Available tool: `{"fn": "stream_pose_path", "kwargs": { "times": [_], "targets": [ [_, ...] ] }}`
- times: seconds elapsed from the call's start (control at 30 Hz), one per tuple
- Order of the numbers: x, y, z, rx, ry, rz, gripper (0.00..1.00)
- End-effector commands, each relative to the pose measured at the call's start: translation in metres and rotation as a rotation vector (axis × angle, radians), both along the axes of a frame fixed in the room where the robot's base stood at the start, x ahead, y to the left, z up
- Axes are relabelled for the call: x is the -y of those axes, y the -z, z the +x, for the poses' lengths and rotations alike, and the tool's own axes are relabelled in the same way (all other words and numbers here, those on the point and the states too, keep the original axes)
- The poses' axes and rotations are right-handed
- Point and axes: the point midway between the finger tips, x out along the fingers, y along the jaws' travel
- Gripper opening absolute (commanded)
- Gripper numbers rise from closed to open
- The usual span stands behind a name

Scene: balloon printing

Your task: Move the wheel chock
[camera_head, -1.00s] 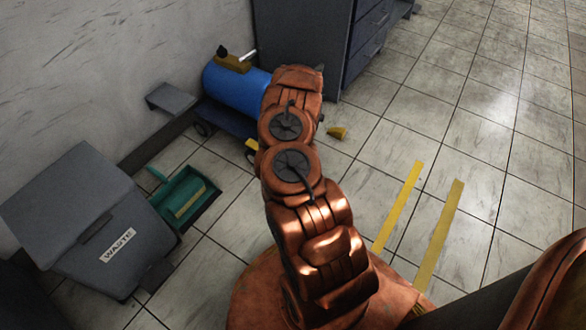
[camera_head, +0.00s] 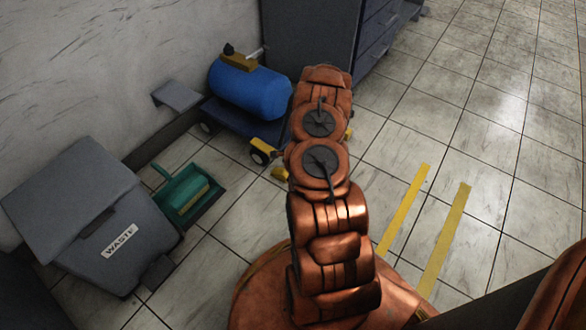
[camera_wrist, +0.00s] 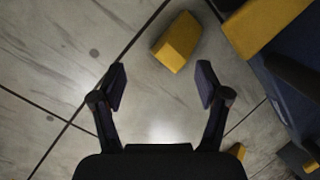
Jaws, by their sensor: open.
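A yellow wheel chock (camera_head: 280,173) lies on the tiled floor by the front wheel of the blue cart, partly behind my arm. Another yellow piece (camera_head: 349,132) shows at the right edge of my arm. In the wrist view, a yellow wedge-shaped chock (camera_wrist: 177,41) lies on the floor beyond my fingertips, apart from them. My gripper (camera_wrist: 162,84) is open and empty, its two dark fingers spread. My arm hides the gripper in the head view.
The cart carries a blue tank (camera_head: 250,90). A grey waste bin (camera_head: 115,235) and a green dustpan (camera_head: 188,195) stand at left. A dark cabinet (camera_head: 310,45) is behind. Another yellow piece (camera_wrist: 237,151) lies near the right finger. Floor at right is clear, with yellow stripes (camera_head: 445,240).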

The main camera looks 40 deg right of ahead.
Motion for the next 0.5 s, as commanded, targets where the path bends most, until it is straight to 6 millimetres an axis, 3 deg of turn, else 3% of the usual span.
{"fn": "stream_pose_path", "kwargs": {
  "times": [0.23,0.5],
  "targets": [
    [0.013,0.005,-0.003,-0.030,0.512,0.151,0.75],
    [0.019,0.007,-0.005,-0.045,0.746,0.222,0.75]
  ]
}}
